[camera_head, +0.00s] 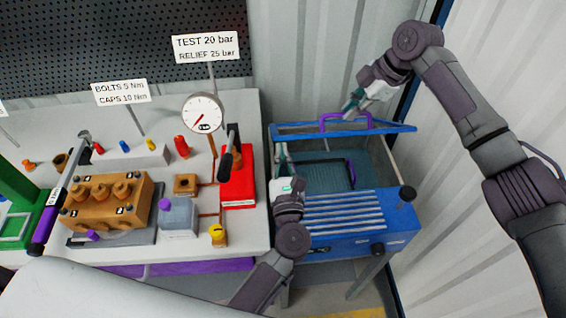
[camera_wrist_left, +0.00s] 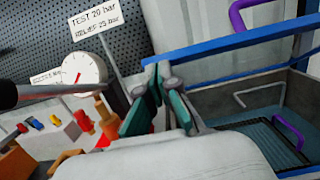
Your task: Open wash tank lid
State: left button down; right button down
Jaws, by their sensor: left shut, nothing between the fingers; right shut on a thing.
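The wash tank (camera_head: 345,245) is a blue box on legs at right, with an open top over a dark interior. Its blue-framed lid (camera_head: 290,129) stands raised at the back; its frame also shows in the left wrist view (camera_wrist_left: 225,42). A purple lid handle (camera_head: 345,119) is on the lid's upper edge. My right gripper (camera_head: 352,104) is shut on the lid handle, partly hiding it. My left gripper (camera_head: 280,152) is shut and empty at the tank's left edge; its fingers fill the middle of the left wrist view (camera_wrist_left: 157,88).
A basket with a purple handle (camera_head: 351,170) sits inside the tank. The bench (camera_head: 250,110) at left holds a pump block (camera_head: 105,200), a gauge (camera_head: 203,113) and a red unit (camera_head: 238,180) close to my left arm. A corrugated wall (camera_head: 450,260) stands close at right.

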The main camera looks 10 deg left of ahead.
jog(key=shift+f, duration=0.3)
pick_arm(q)
jog(key=shift+w+a+r, duration=0.15)
jog(key=shift+w+r, duration=0.3)
jog(key=shift+r, duration=0.25)
